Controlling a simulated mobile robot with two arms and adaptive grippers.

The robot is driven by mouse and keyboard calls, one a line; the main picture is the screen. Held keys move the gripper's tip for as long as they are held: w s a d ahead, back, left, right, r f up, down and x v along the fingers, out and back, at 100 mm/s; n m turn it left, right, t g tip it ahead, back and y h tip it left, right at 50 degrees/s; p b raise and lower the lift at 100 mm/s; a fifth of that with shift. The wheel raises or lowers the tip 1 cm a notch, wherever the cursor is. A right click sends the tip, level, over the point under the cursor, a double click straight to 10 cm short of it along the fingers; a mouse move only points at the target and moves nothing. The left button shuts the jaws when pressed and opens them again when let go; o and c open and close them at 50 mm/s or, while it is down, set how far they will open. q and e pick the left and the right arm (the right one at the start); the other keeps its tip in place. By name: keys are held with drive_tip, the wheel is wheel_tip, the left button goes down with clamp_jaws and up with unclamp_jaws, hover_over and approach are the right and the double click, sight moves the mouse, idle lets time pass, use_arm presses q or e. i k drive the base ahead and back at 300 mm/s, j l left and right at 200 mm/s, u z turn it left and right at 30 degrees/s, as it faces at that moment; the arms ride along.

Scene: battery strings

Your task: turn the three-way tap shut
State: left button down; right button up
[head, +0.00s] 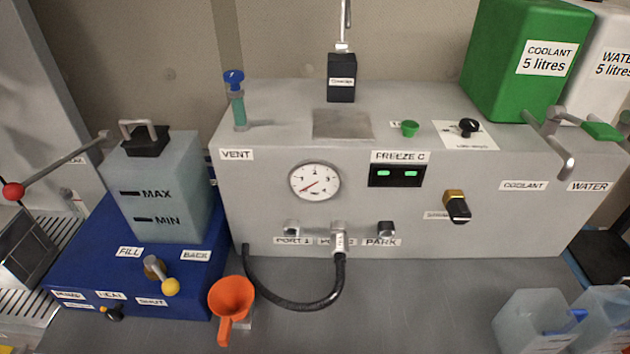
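The lever points down and slightly right in the head view. The label FILL (130,252) is to its upper left, BACK (195,255) to its upper right and SHUT (151,301) below it. The ball is above and right of the SHUT label, apart from it. Neither of my grippers is in view, and nothing touches the tap.
A translucent tank (165,190) stands behind the tap. An orange funnel (231,297) is close on its right, and a black hose (300,303) loops beyond. A lever with a red ball (13,190) sticks out at far left. The grey bench front (400,315) is clear.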

sight(171, 287)
drive_tip(key=u, duration=1.1)
drive_tip(key=k+j, duration=0.55)
drive_tip(key=j, duration=0.15)
